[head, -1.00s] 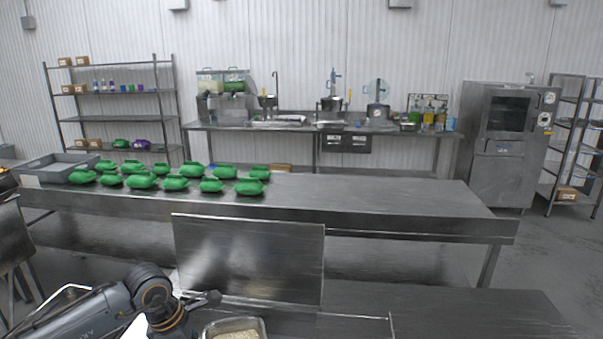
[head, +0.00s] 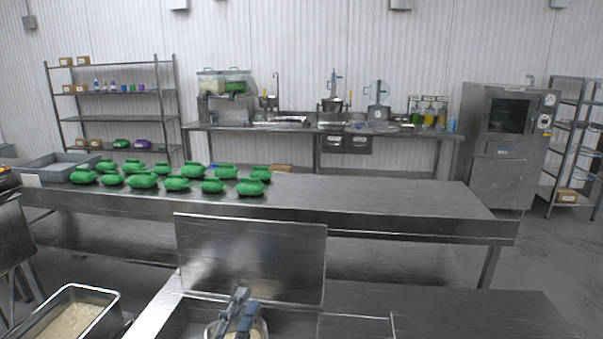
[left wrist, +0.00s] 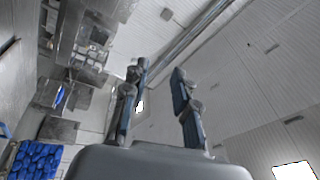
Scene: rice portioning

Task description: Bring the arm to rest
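My left gripper (head: 246,301) shows at the bottom middle of the head view, fingers pointing up. In the left wrist view (left wrist: 159,72) its two fingers stand apart with nothing between them, against the wall and ceiling. It is open and empty. A container with rice (head: 263,328) is partly hidden behind the gripper at the bottom edge. A steel pan of rice (head: 116,297) stands at the lower left, cut off by the frame. My right gripper is not in view.
A raised steel lid or panel (head: 250,260) stands just behind the gripper. Beyond it, a long steel table (head: 380,195) carries several green bundles (head: 250,187) and a grey tray (head: 45,168) on its left. The table's right half is clear.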

